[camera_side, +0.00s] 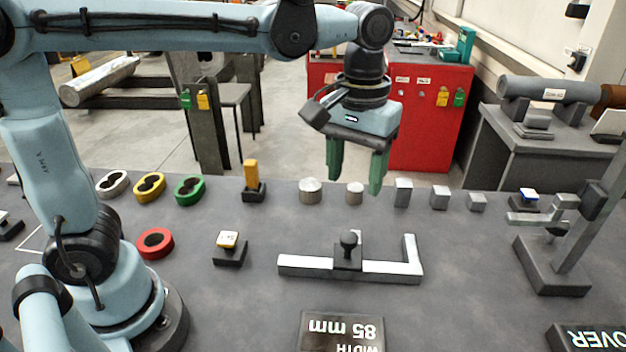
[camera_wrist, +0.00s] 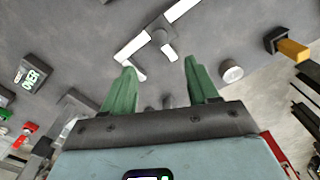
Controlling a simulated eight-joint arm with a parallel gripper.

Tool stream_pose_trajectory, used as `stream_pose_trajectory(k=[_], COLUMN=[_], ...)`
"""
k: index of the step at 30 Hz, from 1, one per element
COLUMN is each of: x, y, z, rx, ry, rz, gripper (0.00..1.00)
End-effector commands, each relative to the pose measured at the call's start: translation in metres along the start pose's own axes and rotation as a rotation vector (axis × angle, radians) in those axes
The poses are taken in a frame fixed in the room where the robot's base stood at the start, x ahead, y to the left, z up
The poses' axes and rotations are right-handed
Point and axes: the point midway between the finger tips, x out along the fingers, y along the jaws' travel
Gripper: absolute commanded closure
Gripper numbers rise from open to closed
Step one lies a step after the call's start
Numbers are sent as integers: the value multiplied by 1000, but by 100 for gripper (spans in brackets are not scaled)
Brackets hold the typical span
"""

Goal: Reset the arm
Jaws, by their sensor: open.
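My gripper (camera_side: 356,170) has two green fingers pointing down. It is open and empty, held above the far part of the grey table (camera_side: 460,300). It also shows in the wrist view (camera_wrist: 158,82), with its fingers apart and nothing between them. In the side view my gripper hangs in front of the red cabinet, above the row of grey cylinders and blocks. My arm reaches from its base at the left across the top of the picture.
Grey cylinders (camera_side: 311,190) and blocks (camera_side: 403,192) stand along the table's far edge. A white-topped L-shaped fence (camera_side: 320,268) with a black knob lies mid-table. White, yellow, green and red (camera_side: 155,243) rings lie left. A grey stand (camera_side: 555,265) rises at right.

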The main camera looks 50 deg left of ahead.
Motion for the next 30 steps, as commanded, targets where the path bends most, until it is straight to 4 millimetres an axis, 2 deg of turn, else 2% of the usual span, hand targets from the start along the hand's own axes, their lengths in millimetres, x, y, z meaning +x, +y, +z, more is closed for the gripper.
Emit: stream_pose_trajectory(k=[5, 11, 18, 24, 30], x=[3, 16, 41, 56, 59], y=[-17, -57, -101, -121, -125], z=[1, 6, 14, 19, 20], rx=[27, 116, 225, 285, 303], ry=[54, 224, 456, 582, 617], rz=[35, 104, 124, 104, 95], gripper=[41, 41, 41, 41, 41])
